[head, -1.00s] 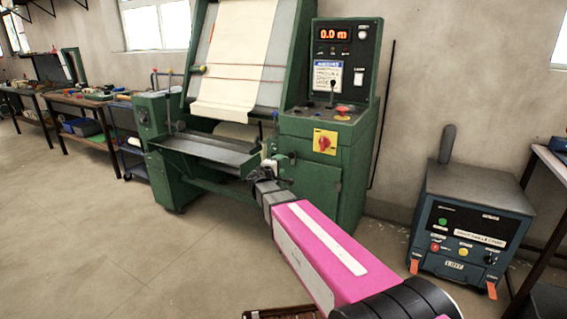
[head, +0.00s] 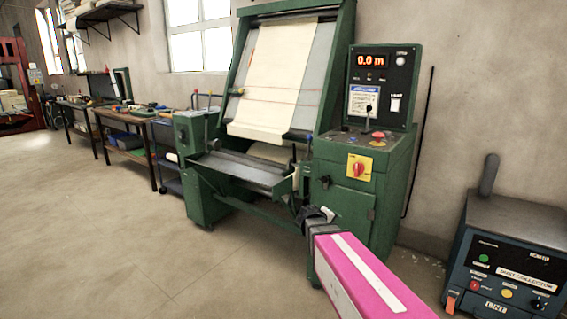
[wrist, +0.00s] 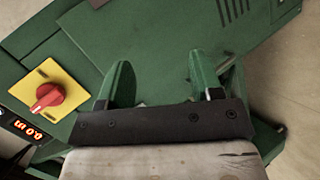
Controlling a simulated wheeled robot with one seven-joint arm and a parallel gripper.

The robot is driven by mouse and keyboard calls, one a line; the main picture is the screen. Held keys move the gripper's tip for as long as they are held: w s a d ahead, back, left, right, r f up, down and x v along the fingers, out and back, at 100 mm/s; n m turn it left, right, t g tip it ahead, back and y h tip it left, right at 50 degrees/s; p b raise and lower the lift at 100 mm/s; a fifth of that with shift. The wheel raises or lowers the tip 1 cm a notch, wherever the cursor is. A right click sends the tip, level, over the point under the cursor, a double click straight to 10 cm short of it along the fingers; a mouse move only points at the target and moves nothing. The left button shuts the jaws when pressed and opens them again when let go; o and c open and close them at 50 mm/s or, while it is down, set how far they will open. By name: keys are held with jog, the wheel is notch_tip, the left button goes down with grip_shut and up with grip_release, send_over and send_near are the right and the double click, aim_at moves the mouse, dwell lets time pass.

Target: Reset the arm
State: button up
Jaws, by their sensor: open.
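My gripper (head: 318,214) is at the end of my pink arm, in front of the green machine in the head view. In the wrist view my gripper (wrist: 161,80) shows two green-looking fingers spread apart with nothing between them. Behind the fingers is a green panel of the machine (wrist: 150,45). The red rotary knob on its yellow plate (wrist: 42,93) is left of the fingers, clear of them. A cream cloth (head: 277,80) hangs over the machine's sloped board, away from my gripper.
The green machine (head: 345,215) has a control panel reading 0.0 m (head: 371,60). A blue-grey dust collector box (head: 510,240) stands at the right. Workbenches (head: 128,120) line the left wall. The floor at left is clear.

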jog(key=s+a+f+m+g+y, duration=0.1)
jog(key=s+f+m+g+y, duration=0.1)
jog(key=s, duration=0.7)
jog(key=s+a+f+m+g+y, duration=0.1)
jog(key=s+f+m+g+y, duration=0.2)
jog(key=s, duration=0.7)
notch_tip(320, 180, down, 6)
jog(key=g+y, duration=0.2)
jog(key=y, duration=0.2)
jog(key=shift+r, duration=0.15)
